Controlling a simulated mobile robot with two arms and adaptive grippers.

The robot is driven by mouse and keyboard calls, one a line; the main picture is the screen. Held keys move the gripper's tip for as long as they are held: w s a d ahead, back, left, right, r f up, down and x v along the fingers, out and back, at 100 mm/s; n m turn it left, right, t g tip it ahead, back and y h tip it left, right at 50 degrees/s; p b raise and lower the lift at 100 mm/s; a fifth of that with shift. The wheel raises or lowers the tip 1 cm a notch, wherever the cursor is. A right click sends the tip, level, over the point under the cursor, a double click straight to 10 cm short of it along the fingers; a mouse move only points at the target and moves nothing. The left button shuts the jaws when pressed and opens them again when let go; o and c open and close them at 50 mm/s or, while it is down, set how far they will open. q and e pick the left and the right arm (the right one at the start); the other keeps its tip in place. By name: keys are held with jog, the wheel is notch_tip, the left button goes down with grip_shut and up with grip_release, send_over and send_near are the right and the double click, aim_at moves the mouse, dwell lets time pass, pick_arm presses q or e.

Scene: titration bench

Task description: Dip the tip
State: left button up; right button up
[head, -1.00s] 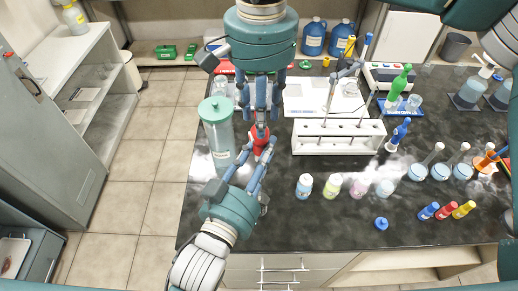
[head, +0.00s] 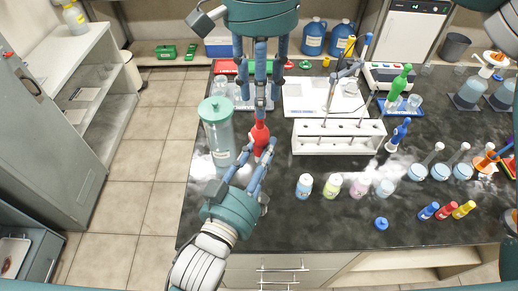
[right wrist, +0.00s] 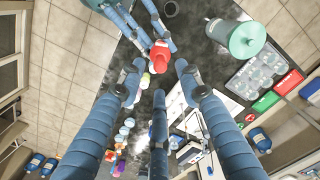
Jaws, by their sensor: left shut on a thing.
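A red bottle-like object with a narrow tip (head: 259,136) stands upright in the fingers of my left gripper (head: 262,153), at the left part of the black bench. It also shows as a red piece in the right wrist view (right wrist: 160,54). My right gripper (head: 260,100) hangs just above it, fingers pointing down and spread, with nothing between them. In the right wrist view my right gripper's fingers (right wrist: 155,85) are apart, and the red object is beyond them. Which tip the task means cannot be told.
A large teal-lidded jar (head: 219,140) stands close left of the left gripper. A white rack (head: 338,145) with rods stands to the right. Small capped bottles (head: 304,187) line the bench in front. The bench's front left is clear.

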aim_at(261, 138)
notch_tip(261, 138, up, 12)
dwell(0.7)
pick_arm(q)
jog(key=shift+r, duration=0.15)
pick_arm(e)
jog(key=shift+r, duration=0.1)
dwell(0.4)
